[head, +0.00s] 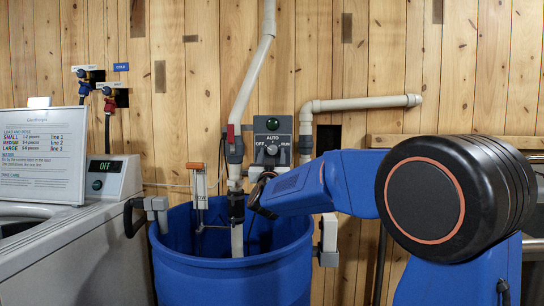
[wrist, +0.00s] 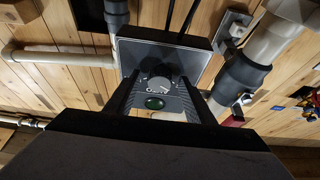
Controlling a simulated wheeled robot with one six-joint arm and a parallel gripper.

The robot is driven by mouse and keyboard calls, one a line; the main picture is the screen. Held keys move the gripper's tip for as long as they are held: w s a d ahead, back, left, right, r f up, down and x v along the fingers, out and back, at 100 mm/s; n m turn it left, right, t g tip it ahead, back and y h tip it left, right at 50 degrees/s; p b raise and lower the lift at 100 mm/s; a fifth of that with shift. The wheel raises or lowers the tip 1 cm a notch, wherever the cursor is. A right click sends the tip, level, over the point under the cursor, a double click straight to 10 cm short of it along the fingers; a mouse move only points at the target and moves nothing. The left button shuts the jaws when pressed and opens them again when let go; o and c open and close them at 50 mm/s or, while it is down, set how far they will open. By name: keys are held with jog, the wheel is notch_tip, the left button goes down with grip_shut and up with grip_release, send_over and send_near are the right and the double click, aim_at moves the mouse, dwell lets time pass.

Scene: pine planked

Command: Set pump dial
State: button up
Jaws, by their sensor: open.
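The pump control box (head: 273,138) is a grey panel on the plank wall above the blue barrel. Its round dial (head: 271,149) sits low on the face, with OFF to the left, AUTO above and RUN to the right. I cannot tell for sure where the dial points. A green lamp (head: 272,124) is above it. My gripper (head: 260,190) is just below the box in the head view. In the wrist view my gripper (wrist: 158,80) is open, with a finger on each side of the dial (wrist: 157,84) and the green lamp (wrist: 154,102). Contact cannot be told.
A blue barrel (head: 232,275) stands below. A vertical white pipe (head: 252,75) with a red-handled valve (head: 230,134) runs close left of the box, and a white elbow pipe (head: 360,103) is right. A washer with an OFF display (head: 105,167) and a sign (head: 42,152) are left.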

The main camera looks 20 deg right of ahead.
jog(key=c, duration=1.1)
jog(key=shift+o, duration=0.2)
jog(key=shift+a+m+h, duration=0.1)
jog(key=shift+m+h, duration=0.3)
jog(key=shift+m, duration=0.1)
jog(key=m+h, duration=0.1)
jog(key=m, duration=0.1)
jog(key=m+g+h, duration=0.1)
jog(key=m, duration=0.1)
jog(key=m+g, duration=0.1)
jog(key=m, duration=0.1)
jog(key=shift+w+a+m+h, duration=0.1)
jog(key=shift+a+m+h, duration=0.15)
jog(key=shift+m+h, duration=0.15)
jog(key=m+g, duration=0.1)
jog(key=m, duration=0.1)
jog(key=m+g+h, duration=0.1)
jog(key=m, duration=0.2)
jog(key=m+g, duration=0.1)
jog(key=m, duration=0.2)
jog(key=shift+w+a+r+g+h, duration=0.1)
jog(key=shift+a+r+g+h, duration=0.1)
jog(key=shift+r+g+h, duration=0.1)
jog(key=shift+m, duration=0.3)
jog(key=o, duration=1.1)
jog(key=shift+c, duration=0.2)
